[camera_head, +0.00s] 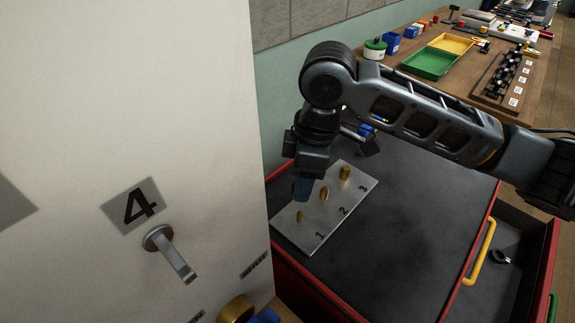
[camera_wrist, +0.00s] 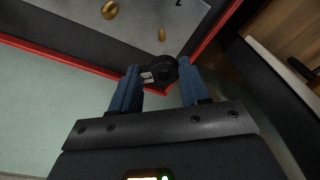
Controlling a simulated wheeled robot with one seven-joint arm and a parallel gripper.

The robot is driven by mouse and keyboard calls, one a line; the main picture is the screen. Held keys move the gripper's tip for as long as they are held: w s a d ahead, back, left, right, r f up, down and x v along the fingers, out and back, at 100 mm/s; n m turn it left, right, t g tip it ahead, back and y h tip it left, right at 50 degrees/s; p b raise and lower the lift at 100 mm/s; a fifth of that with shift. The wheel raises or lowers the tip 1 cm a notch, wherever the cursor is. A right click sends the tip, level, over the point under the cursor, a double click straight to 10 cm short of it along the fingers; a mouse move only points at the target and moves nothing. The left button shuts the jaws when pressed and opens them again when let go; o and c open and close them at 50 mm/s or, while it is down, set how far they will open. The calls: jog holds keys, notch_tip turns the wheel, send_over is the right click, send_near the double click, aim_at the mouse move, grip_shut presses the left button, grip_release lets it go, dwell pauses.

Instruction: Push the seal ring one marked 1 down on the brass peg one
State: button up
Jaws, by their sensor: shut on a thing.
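My gripper (camera_head: 303,188) hangs over the left part of the grey metal plate (camera_head: 325,220), pointing down. In the wrist view its blue fingers (camera_wrist: 160,88) are shut on a black seal ring (camera_wrist: 158,67) with a small pale mark; the mark is too small to read. The ring is hidden in the head view. Brass peg one (camera_head: 298,216) is the smallest peg, beside the printed 1. It also shows in the wrist view (camera_wrist: 162,34), just beyond the ring, and looks bare. The ring appears apart from it; its height above the plate is unclear.
Two larger brass pegs, two (camera_head: 323,193) and three (camera_head: 344,173), stand on the plate. A white panel with a lever (camera_head: 170,252) rises close on the left. An open drawer (camera_head: 511,238) at right holds a black ring (camera_head: 500,256). The dark top right of the plate is clear.

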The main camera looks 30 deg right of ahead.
jog(key=shift+f+b, duration=2.05)
jog(key=shift+f, duration=0.4)
jog(key=shift+f+b, duration=1.3)
jog(key=shift+f, duration=0.95)
dwell(0.6)
jog(key=o, duration=1.1)
